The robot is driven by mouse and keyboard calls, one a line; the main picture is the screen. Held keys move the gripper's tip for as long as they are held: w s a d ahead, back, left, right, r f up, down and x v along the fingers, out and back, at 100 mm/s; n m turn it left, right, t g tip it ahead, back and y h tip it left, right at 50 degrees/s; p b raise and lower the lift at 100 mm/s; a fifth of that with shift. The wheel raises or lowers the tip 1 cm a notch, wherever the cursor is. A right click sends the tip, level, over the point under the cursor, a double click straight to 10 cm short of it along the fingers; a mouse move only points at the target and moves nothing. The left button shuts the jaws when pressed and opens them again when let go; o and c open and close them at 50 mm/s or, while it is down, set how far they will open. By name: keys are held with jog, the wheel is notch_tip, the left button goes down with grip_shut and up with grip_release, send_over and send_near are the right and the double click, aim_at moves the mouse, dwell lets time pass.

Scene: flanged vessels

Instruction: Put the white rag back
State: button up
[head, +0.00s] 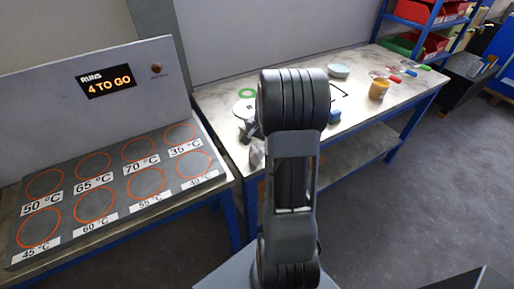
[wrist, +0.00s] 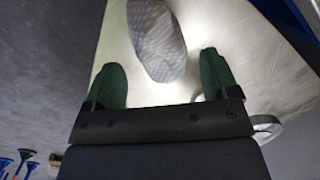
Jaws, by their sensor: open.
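My gripper (wrist: 163,75) has two green fingers spread wide apart. The rag's near end reaches toward the gap between the fingertips, and I see no finger closed on it. In the head view my arm hides most of the gripper. A pale greyish lump (head: 257,153) shows at the bench's front edge beside my arm; I cannot tell whether it is the rag.
A plate with orange circles and temperature labels (head: 105,200) stands left. A grey ring (wrist: 267,127) lies near the right finger.

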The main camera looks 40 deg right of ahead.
notch_tip(320, 180, up, 8)
jog(key=d, duration=0.1)
jog(key=s+a+r+n+t, duration=0.1)
jog(key=s+a+r+n, duration=0.1)
jog(key=s+a+n, duration=0.4)
jog(key=s+a+r+n+t+h, duration=0.1)
jog(key=s+a+n, duration=0.4)
jog(key=a, duration=1.1)
jog(key=shift+s+a+r+n+t+h, duration=0.15)
jog(key=shift+s+r+n+t+h, duration=0.2)
jog(key=shift+r+n+t, duration=0.2)
jog(key=shift+f, duration=0.1)
